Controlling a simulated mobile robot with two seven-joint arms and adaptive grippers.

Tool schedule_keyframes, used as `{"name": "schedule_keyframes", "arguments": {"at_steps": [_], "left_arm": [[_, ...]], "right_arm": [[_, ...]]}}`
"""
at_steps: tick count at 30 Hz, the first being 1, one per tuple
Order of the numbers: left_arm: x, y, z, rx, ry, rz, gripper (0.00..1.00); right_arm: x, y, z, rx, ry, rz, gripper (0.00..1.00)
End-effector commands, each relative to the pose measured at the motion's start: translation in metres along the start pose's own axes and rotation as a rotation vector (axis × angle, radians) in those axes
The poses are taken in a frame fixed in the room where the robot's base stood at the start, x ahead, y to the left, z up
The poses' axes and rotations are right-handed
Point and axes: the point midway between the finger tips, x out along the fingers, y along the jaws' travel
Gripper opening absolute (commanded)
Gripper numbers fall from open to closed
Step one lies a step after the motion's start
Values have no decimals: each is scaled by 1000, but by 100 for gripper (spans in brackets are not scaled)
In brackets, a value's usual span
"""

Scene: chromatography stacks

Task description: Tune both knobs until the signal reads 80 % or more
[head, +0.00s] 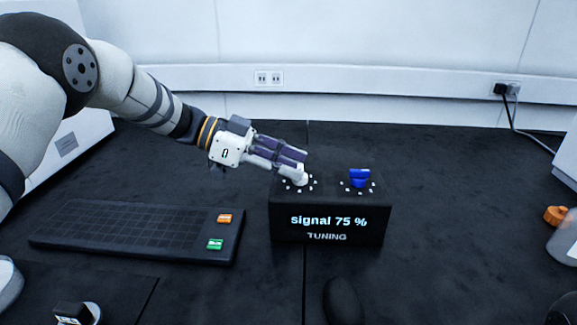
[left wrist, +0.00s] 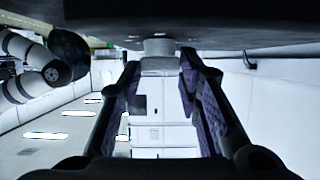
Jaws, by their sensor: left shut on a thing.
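The black tuning box (head: 330,237) stands on the dark bench, and its front display reads "signal 75 %" above the word TUNING. A white knob (head: 298,178) is on the left of its top, with small white marks around it. A blue knob (head: 359,178) is on the right of its top, also ringed by marks, with nothing touching it. My left gripper (head: 299,168) is shut on the white knob, reaching in from the left. In the left wrist view the fingers (left wrist: 160,68) hold the pale knob (left wrist: 158,48) between their tips. My right gripper is not in view.
A black keyboard (head: 140,232) with an orange and a green key lies left of the box. A dark rounded object (head: 342,300) lies in front of it. An orange-capped bottle (head: 562,240) stands at the right edge.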

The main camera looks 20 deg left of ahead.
Motion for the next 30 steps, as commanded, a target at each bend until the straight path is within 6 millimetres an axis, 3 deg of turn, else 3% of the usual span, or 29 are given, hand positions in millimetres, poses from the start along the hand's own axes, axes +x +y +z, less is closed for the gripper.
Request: {"name": "schedule_keyframes", "arguments": {"at_steps": [10, 11, 13, 23, 26, 30], "left_arm": [[1, 1, 0, -1, 0, 3, 4], [1, 1, 0, -1, 0, 3, 38], [1, 1, 0, -1, 1, 3, 52], [-4, 0, 0, 1, 0, 1, 52], [-22, -1, 0, 2, 0, -2, 52], [-62, -1, 0, 2, 0, -2, 52]], "right_arm": [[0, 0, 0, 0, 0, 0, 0], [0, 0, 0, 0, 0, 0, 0], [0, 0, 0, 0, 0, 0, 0], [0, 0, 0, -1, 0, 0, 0], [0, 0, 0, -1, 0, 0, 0], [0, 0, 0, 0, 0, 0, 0]]}}
